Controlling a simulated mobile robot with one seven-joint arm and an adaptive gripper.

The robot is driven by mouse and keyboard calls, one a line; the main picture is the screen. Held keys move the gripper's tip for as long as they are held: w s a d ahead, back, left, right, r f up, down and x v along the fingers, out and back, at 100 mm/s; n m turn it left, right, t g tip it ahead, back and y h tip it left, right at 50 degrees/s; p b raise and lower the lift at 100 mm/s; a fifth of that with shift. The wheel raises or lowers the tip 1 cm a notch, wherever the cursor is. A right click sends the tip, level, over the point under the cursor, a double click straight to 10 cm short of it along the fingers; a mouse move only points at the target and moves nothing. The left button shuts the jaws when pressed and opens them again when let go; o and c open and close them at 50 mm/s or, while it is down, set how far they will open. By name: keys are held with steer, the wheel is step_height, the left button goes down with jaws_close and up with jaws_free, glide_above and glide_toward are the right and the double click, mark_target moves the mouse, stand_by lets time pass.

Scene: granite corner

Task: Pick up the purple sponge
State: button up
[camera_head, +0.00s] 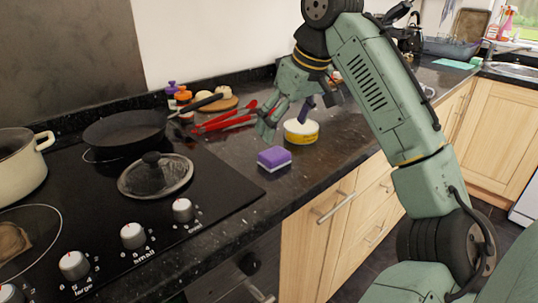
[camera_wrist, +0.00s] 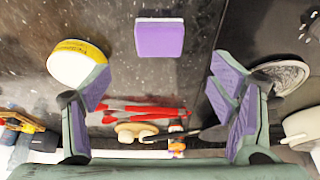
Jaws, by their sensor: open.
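The purple sponge (camera_head: 274,158) lies on the dark granite counter near its front edge, just right of the hob. It has a purple top and a paler layer below. In the wrist view the sponge (camera_wrist: 160,38) is at the top centre, beyond the fingertips and roughly in line with the gap between them. My gripper (camera_head: 288,112) is above the counter, behind the sponge and apart from it. In the wrist view my gripper (camera_wrist: 160,90) has its purple-padded fingers wide apart with nothing between them at their height.
A round yellow-and-white tub (camera_head: 301,132) stands right behind the sponge, close to one finger. Red tongs (camera_head: 225,122) lie farther back. A pan (camera_head: 125,130) and a glass lid (camera_head: 155,176) are on the hob at left. Counter around the sponge's front is clear.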

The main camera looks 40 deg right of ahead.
mark_target(275, 153)
steer(key=x, duration=0.6)
steer(key=p+x, duration=0.1)
steer(key=x, duration=0.1)
steer(key=shift+s+f, duration=0.1)
steer(key=shift+f, duration=0.4)
steer(key=shift+c, duration=0.4)
steer(key=c, duration=0.9)
steer(key=shift+o, duration=0.2)
steer(key=shift+r, duration=0.15)
steer(key=shift+r, duration=0.5)
step_height(275, 153, up, 2)
steer(key=shift+b, duration=0.3)
steer(key=s+a+b, duration=0.1)
steer(key=s+a, duration=0.2)
steer(key=s+a+r+b, duration=0.1)
steer(key=s+a, duration=0.3)
steer(key=s+a+b, duration=0.1)
steer(key=s+a, duration=0.3)
steer(key=shift+s+a+r, duration=0.1)
steer(key=shift+a+r, duration=0.05)
steer(key=shift+r, duration=0.25)
